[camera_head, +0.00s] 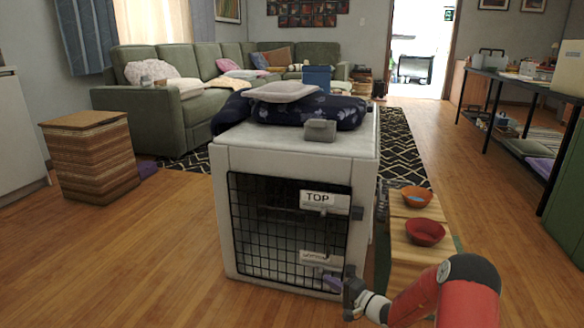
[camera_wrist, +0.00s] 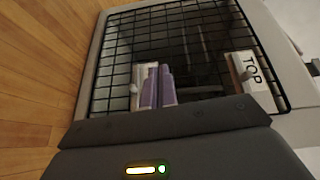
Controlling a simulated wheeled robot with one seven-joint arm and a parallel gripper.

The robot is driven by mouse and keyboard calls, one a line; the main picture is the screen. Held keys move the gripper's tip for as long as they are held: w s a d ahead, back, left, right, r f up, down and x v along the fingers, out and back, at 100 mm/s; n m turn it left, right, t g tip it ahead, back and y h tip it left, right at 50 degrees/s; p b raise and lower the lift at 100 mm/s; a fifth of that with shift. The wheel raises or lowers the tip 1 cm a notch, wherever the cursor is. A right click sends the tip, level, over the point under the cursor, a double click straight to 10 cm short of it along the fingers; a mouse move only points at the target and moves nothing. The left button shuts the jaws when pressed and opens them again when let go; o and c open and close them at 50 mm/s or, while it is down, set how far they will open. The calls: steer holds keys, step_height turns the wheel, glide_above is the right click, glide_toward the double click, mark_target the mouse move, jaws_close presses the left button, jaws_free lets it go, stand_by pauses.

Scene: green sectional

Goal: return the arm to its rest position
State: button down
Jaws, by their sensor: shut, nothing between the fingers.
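My gripper (camera_head: 350,290) is at the lower right of the crate's front in the head view, at the end of my red arm. It is close to the lower right corner of the wire door; I cannot tell whether it touches. In the wrist view, purple finger pads (camera_wrist: 157,87) stand together in front of the door, shut with nothing between them. The crate (camera_head: 222,165) is pale grey with a black wire door (camera_head: 285,225). The wrist view shows the door (camera_wrist: 205,50) turned sideways, with a "TOP" label (camera_wrist: 252,72).
A dark patterned cushion (camera_head: 345,112), a pale lid-like tray (camera_head: 282,92) and a small grey box (camera_head: 320,130) lie on the crate. A wooden stand (camera_head: 400,262) with orange (camera_head: 416,197) and red (camera_head: 425,232) bowls is beside it. Wood floor (camera_head: 150,260) is clear at left.

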steer(key=s+a+r+n+g+h, duration=0.1)
steer(key=s+a+r+n+g, duration=0.35)
steer(key=s+r, duration=0.55)
steer(key=s+a+r+n+g+h, duration=0.2)
steer(key=s+a+r+n+g, duration=0.3)
steer(key=s+r, duration=0.5)
steer(key=s+d+r+t+h, duration=0.1)
steer(key=s+d+r+h, duration=0.2)
steer(key=s, duration=0.4)
steer(key=s+d+r+m+t+h, duration=0.1)
steer(key=s+d+h, duration=0.25)
steer(key=s, duration=0.35)
steer(key=s+d+r+t+h, duration=0.1)
steer(key=s+d+r+h, duration=0.2)
steer(key=s, duration=0.4)
step_height(320, 180, up, 12)
steer(key=d+p, duration=0.1)
steer(key=p, duration=1.2)
steer(key=shift+d+r, duration=0.15)
steer(key=shift+d, duration=0.05)
